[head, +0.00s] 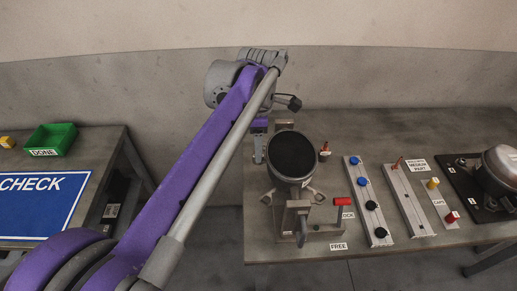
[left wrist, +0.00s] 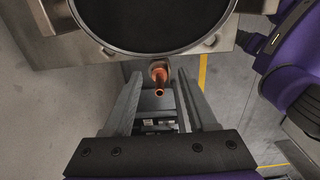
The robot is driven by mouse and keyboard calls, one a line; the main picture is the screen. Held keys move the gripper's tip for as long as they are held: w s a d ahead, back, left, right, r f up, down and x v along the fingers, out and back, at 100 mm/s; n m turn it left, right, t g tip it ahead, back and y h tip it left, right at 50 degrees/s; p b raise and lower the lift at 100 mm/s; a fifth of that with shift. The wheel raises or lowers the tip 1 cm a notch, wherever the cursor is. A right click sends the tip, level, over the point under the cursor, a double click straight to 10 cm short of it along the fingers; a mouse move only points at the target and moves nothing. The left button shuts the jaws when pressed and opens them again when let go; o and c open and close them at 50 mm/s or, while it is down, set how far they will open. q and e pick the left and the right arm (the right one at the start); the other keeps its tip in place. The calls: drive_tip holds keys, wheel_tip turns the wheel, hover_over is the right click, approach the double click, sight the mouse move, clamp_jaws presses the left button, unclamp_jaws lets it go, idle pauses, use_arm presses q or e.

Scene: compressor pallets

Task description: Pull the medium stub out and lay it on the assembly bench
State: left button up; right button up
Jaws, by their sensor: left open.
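A dark, open-topped compressor shell (head: 292,155) stands in a fixture on the bench, and its round edge also fills the top of the left wrist view (left wrist: 150,48). A copper stub (left wrist: 159,78) sticks out from its side. My left gripper (head: 259,152) is at the shell's left side. In the left wrist view its open fingers (left wrist: 157,82) stand on both sides of this stub, with gaps showing. I cannot tell by size which is the medium one. My right gripper is not in view.
The bench (head: 285,249) holds a red-handled clamp (head: 345,201), a strip with blue and black caps (head: 368,208), a stub rack (head: 409,200) and a dark plate with another compressor (head: 497,170). A CHECK mat (head: 40,203) and green DONE bin (head: 52,139) are on the left table.

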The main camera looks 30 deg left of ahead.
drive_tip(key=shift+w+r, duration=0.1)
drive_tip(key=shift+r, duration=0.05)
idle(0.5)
use_arm(q)
clamp_jaws()
drive_tip(key=shift+r, duration=0.2)
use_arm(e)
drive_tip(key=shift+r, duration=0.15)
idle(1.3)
use_arm(q)
drive_tip(key=shift+r+p, duration=1.75)
drive_tip(key=shift+r, duration=1.1)
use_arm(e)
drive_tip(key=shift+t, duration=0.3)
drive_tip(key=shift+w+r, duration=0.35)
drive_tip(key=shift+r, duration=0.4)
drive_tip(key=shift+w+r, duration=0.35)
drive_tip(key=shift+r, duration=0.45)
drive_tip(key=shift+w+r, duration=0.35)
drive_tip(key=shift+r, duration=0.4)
